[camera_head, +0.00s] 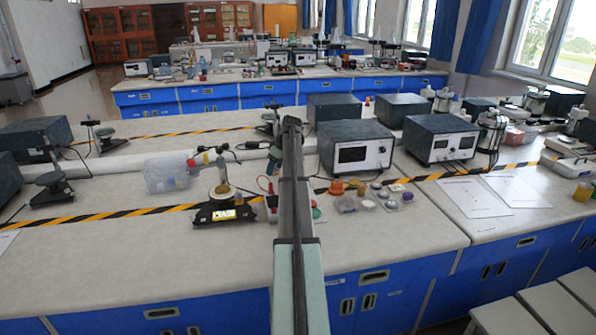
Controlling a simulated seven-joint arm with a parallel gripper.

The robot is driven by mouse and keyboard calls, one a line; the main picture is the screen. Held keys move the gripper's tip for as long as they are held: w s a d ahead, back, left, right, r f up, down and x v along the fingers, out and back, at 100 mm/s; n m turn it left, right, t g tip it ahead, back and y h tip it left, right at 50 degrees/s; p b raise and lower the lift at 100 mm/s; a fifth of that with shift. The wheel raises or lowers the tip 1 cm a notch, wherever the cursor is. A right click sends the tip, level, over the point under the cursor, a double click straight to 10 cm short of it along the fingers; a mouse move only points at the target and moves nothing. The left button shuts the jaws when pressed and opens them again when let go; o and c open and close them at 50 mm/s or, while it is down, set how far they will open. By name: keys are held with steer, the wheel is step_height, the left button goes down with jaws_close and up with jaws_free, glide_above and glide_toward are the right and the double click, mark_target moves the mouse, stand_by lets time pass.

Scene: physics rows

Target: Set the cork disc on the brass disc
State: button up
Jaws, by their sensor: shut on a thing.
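My arm runs up the middle of the view, and its far end hides what lies behind it. I cannot make out my gripper or its fingertips. A small round brownish-yellow piece (222,189) sits on top of a black device with a lit yellow display (222,214), left of my arm. It may be the brass disc, but it is too small to be sure. Several small round pieces (380,194) lie on the bench right of my arm. I cannot tell whether the cork disc is among them.
A clear plastic container (168,172) lies left of the lit device. An orange cup-like thing (337,187) and grey instrument boxes (354,148) stand right of my arm. White sheets (474,197) lie farther right. The front left of the bench (120,262) is clear.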

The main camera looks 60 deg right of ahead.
steer(key=n, duration=0.2)
glide_toward(221, 188)
steer(key=w+d+f, duration=0.1)
steer(key=w+d, duration=0.1)
steer(key=d, duration=0.4)
steer(key=shift+n+y, duration=0.3)
steer(key=shift+y, duration=0.2)
steer(key=a, duration=0.1)
steer(key=w+a, duration=0.1)
steer(key=a+r, duration=0.1)
steer(key=a, duration=0.1)
steer(key=shift+w, duration=0.35)
steer(key=shift+s+a+r, duration=0.15)
steer(key=shift+s+a, duration=0.45)
steer(key=shift+a, duration=0.2)
steer(key=shift+a+f, duration=0.1)
steer(key=shift+f, duration=2.35)
steer(key=shift+f, duration=0.55)
steer(key=o, duration=1.1)
steer(key=shift+r, duration=0.1)
